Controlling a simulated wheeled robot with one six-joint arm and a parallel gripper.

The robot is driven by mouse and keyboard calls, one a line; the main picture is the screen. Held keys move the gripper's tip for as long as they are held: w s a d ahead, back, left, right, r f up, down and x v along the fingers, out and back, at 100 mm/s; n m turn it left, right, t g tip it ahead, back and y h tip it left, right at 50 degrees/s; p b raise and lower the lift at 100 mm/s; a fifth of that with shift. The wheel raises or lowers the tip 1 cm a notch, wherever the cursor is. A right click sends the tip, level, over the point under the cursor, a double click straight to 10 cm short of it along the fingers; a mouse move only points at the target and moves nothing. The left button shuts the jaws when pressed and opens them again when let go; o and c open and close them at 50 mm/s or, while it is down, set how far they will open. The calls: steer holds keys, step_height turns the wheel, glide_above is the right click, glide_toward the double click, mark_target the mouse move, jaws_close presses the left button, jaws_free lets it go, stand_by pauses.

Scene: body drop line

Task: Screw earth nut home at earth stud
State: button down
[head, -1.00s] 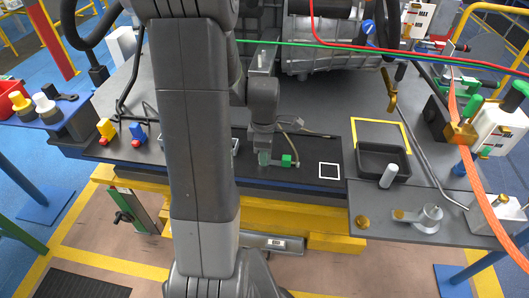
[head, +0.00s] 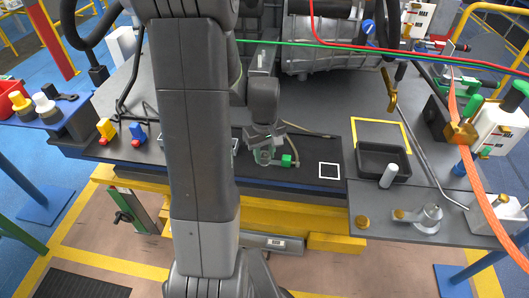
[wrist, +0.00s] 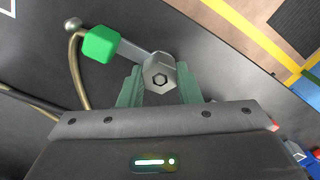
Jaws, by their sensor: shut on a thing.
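A silver hex earth nut (wrist: 160,75) sits between the green fingers of my gripper (wrist: 159,87) in the wrist view. The fingers are shut on its sides. A hexagonal hole or end shows at the nut's centre; the earth stud itself is hidden beneath it. A flat grey lug runs from under the nut to a green block (wrist: 100,44) with a tan cable. In the head view my gripper (head: 264,157) is low over the dark strip at the bench front, with the green block (head: 287,160) just to its right.
A white square outline (head: 329,171) and a dark tray (head: 383,162) lie to the right. Yellow and blue pieces (head: 107,130) stand at the left. A large metal housing (head: 325,45) is behind. Red and green lines and an orange strap (head: 480,190) cross the area.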

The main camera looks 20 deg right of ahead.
steer(key=shift+m, duration=0.5)
steer(key=c, duration=1)
jaws_free()
steer(key=shift+o, duration=0.2)
step_height(320, 180, up, 14)
steer(key=shift+p, duration=0.4)
steer(key=shift+f, duration=0.1)
